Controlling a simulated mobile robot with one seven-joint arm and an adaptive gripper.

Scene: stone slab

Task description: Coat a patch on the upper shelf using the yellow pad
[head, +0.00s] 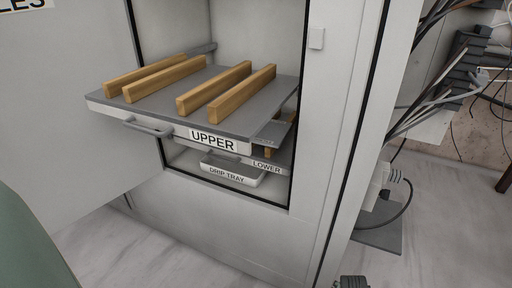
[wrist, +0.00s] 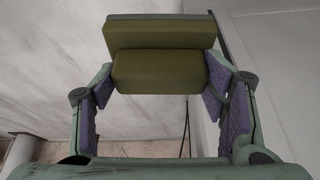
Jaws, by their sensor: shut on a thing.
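The upper shelf (head: 222,87) is pulled out of the cabinet, labelled UPPER, with a grey top and a handle on its front. Several wooden bars lie across it in two pairs, with bare grey strips between and beside them. In the wrist view, the yellow pad (wrist: 160,74) is an olive-yellow block with a wider upper part and a grey-green edge on top. My gripper (wrist: 160,92) is shut on it, with purple-lined fingers at its left and right sides. The pad and gripper fingers cannot be made out in the head view. The wrist view does not show the shelf.
Below are the lower shelf (head: 268,166), mostly hidden, and the drip tray (head: 232,174). An open cabinet door (head: 70,110) stands at left. The cabinet frame (head: 345,120) is right of the shelf. Cables (head: 440,75) hang farther right. The floor in front is mostly clear.

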